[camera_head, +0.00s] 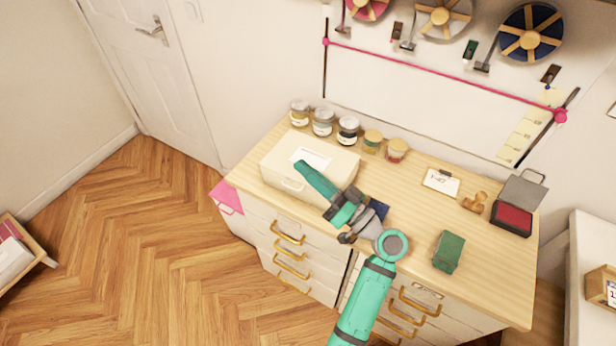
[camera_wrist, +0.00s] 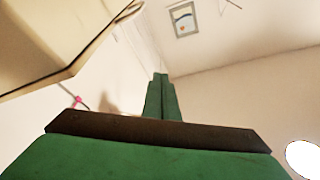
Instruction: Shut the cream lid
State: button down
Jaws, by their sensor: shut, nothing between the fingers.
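In the wrist view, the shut green fingers (camera_wrist: 161,78) point up and away, and a cream panel with a dark edge (camera_wrist: 45,45), likely the lid or box, is at upper left. Contact is unclear.
Several jars (camera_head: 348,130) stand behind the box. A dark blue item (camera_head: 379,209) lies beneath my arm. To the right are a green block (camera_head: 448,251), a card (camera_head: 441,182), a small wooden figure (camera_head: 475,202) and an open case with a red pad (camera_head: 513,216).

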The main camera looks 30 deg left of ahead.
jog(key=w+v, duration=0.1)
jog(key=v, duration=0.8)
jog(key=shift+w+d+f, duration=0.15)
jog(key=shift+w+d, duration=0.05)
jog(key=shift+d, duration=0.3)
